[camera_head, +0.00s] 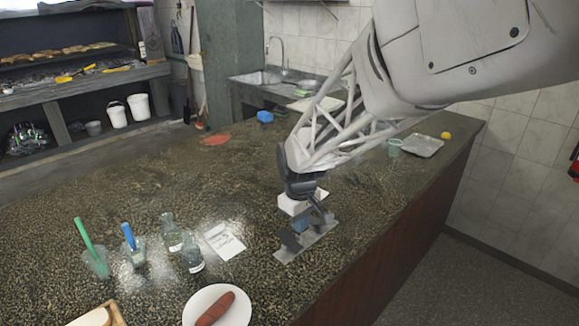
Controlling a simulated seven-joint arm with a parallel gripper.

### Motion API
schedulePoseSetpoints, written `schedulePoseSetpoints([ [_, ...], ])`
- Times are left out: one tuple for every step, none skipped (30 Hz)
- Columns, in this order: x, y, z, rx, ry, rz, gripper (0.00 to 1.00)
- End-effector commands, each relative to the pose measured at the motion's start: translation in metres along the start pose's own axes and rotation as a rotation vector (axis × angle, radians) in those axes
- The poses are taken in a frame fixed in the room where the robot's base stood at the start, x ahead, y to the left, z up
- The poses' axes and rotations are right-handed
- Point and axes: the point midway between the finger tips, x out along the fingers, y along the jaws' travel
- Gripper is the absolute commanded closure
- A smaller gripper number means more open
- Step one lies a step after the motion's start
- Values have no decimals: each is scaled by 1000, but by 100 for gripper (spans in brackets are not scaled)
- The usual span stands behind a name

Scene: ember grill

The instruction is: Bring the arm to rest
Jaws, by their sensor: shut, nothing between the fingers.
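My arm reaches in from the upper right, over the speckled dark counter (150,190). My gripper (304,228) points down over the counter's right part, near its front edge. It is shut and appears to hold nothing. Its fingertips are small and dark here, and I cannot tell whether they touch the small grey metal piece (318,240) under them. A little blue shows between the gripper and this piece.
Left of my gripper are a white card (224,241), glass bottles (192,254), a cup with a green stick (97,262) and one with a blue stick (134,250). A plate (240,312) with a sausage (215,309) is in front. A metal tray (422,145) lies behind, right.

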Motion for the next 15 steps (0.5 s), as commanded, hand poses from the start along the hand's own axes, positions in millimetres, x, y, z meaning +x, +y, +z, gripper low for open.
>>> schedulePoseSetpoints([
  [-3, 0, 4, 8, 2, 1, 100],
  [-5, 0, 6, 14, 4, 2, 100],
  [-8, 1, 10, 24, 7, 4, 100],
  [-11, 1, 14, 33, 10, 6, 100],
  [-15, 1, 18, 44, 14, 8, 100],
  [-19, 1, 24, 61, 18, 10, 100],
  [-23, 2, 30, 74, 21, 12, 100],
  [-27, 2, 36, 89, 25, 15, 100],
  [-33, 2, 44, 112, 31, 18, 100],
  [-37, 1, 51, 128, 35, 20, 100],
  [-42, 1, 58, 146, 41, 23, 100],
  [-47, 1, 68, 172, 47, 26, 100],
  [-52, 0, 76, 191, 52, 29, 100],
  [-56, 0, 84, 211, 58, 32, 100],
  [-61, -2, 94, 236, 64, 35, 100],
])
